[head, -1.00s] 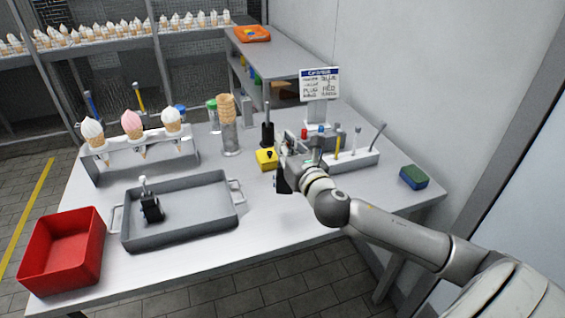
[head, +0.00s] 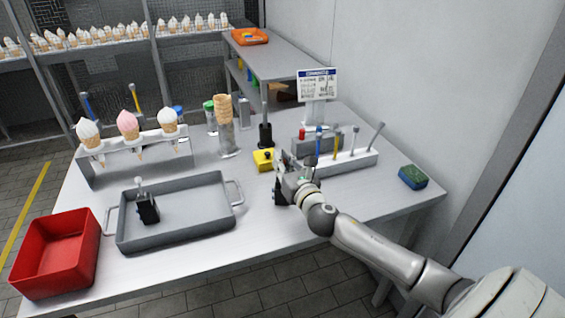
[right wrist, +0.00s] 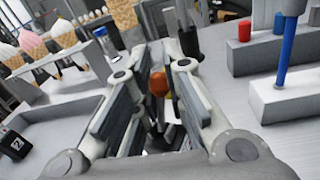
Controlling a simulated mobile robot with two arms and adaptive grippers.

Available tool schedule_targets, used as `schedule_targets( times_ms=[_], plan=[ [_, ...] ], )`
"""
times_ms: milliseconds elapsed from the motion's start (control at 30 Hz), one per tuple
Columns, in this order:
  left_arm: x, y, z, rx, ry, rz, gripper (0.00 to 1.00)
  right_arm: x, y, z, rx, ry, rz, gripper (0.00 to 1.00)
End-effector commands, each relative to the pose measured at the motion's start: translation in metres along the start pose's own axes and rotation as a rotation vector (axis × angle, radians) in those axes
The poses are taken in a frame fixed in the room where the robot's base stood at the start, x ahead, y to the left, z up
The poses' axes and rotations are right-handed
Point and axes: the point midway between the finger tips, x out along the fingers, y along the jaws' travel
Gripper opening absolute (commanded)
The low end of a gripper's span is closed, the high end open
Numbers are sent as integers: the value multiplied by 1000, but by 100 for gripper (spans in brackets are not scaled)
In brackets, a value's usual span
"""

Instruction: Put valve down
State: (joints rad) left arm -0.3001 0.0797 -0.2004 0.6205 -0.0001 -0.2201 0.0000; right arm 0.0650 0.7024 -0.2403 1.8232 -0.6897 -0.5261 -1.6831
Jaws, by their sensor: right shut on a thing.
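My right gripper (head: 281,180) is over the front right part of the grey table, in front of the yellow box. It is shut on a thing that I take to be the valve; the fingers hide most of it. In the right wrist view an orange-brown rounded part (right wrist: 158,83) shows between the fingers. I cannot tell whether the held thing touches the table. A black block with a pale-knobbed stem (head: 148,208) stands in the grey tray (head: 218,222); its numbered face (right wrist: 12,142) shows in the right wrist view. My left gripper is not in view.
The yellow box (head: 263,160) is just behind my gripper. A tool rack (head: 345,163) stands behind it to the right, and a green-blue sponge (head: 412,177) lies further right. A red bin (head: 57,254) and a cone stand (head: 135,157) are at left. The front right tabletop is clear.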

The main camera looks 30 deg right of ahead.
Motion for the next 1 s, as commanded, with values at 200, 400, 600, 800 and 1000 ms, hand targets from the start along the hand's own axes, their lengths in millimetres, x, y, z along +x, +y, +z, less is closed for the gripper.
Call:
schedule_targets(
  times_ms=[200,400,600,800,1000],
  plan=[
    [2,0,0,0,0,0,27,0,0,-3,0,1,0,23],
    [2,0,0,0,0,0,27,0,0,-3,0,1,0,33],
    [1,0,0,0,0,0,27,0,0,-2,0,0,0,33],
    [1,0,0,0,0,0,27,-13,0,-1,-1,3,-1,33],
    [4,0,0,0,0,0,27,-47,0,-2,-1,3,1,33]
  ],
)
